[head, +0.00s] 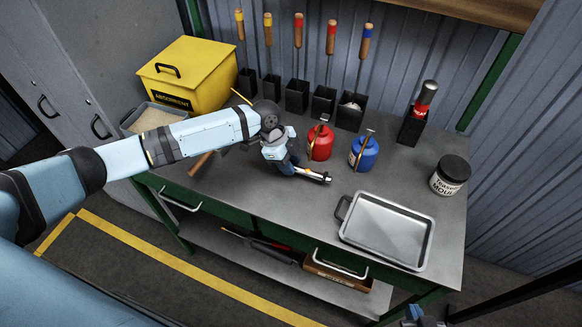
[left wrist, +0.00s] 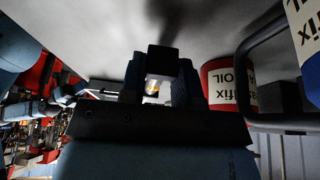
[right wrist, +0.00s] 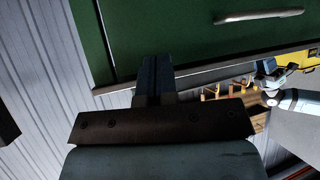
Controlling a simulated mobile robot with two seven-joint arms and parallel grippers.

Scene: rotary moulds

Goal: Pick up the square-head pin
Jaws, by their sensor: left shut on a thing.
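My left gripper (head: 318,176) is low over the middle of the grey bench, in front of the red oil can, its fingers pointing right. In the left wrist view its blue fingers stand on both sides of a dark square-ended thing, which looks like the square-head pin (left wrist: 163,60). The gripper is shut on it. A bright yellowish spot shows just below the square end. The rest of the pin is hidden by the gripper. My right gripper (right wrist: 155,78) has its fingers together with nothing between them, near the green bench front; only a bit of it shows at the head view's bottom edge.
A red can (head: 320,143) and a blue can (head: 363,153) stand close behind the left gripper. A metal tray (head: 388,231) lies at the front right, a black-lidded jar (head: 450,175) beyond it. A yellow box (head: 190,72) and several tools in black holders (head: 297,96) stand at the back.

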